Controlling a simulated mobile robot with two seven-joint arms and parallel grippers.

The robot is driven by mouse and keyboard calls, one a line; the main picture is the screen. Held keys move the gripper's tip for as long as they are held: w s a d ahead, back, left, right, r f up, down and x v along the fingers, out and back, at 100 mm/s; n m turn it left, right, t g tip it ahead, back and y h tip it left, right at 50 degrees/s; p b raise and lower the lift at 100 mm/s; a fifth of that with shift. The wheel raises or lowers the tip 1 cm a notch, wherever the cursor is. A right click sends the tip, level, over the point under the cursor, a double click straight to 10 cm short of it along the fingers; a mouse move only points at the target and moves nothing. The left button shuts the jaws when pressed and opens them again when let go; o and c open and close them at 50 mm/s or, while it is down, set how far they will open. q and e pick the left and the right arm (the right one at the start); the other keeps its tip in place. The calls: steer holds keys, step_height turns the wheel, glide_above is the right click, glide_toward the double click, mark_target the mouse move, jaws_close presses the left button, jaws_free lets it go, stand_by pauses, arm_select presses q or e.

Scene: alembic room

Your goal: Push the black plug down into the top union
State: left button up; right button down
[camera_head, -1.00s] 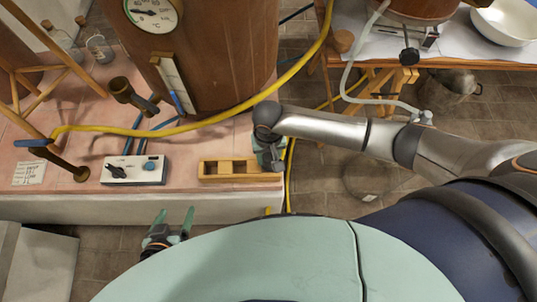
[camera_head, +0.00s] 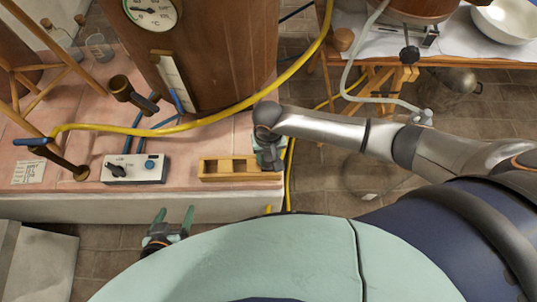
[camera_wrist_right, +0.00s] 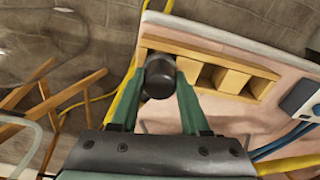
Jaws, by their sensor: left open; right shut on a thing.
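The black plug (camera_wrist_right: 158,77) is between the green fingers of my right gripper (camera_wrist_right: 161,80) in the right wrist view. The gripper is shut on it, at one end of the wooden rack. In the head view my right gripper (camera_head: 268,154) points down at the rack's right end, and my wrist hides the plug. My left gripper (camera_head: 174,222) is open and empty, in front of the bench's front edge. A brass fitting with a dark round end (camera_head: 122,88) stands by the copper vessel; I cannot tell whether it is the top union.
The wooden rack (camera_head: 208,178) has open compartments and lies near the bench's front edge. A white control box (camera_head: 156,172) with a black knob is left of it. A yellow hose (camera_head: 210,122) crosses the bench beside the copper vessel (camera_head: 225,50). Thin blue tubes run behind the box.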

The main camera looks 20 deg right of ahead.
steer(key=shift+f, duration=0.35)
stand_by(0.6)
steer(key=shift+f+p, duration=0.1)
steer(key=shift+p, duration=0.35)
steer(key=shift+f, duration=0.25)
stand_by(0.9)
steer(key=shift+c, duration=1.5)
jaws_free()
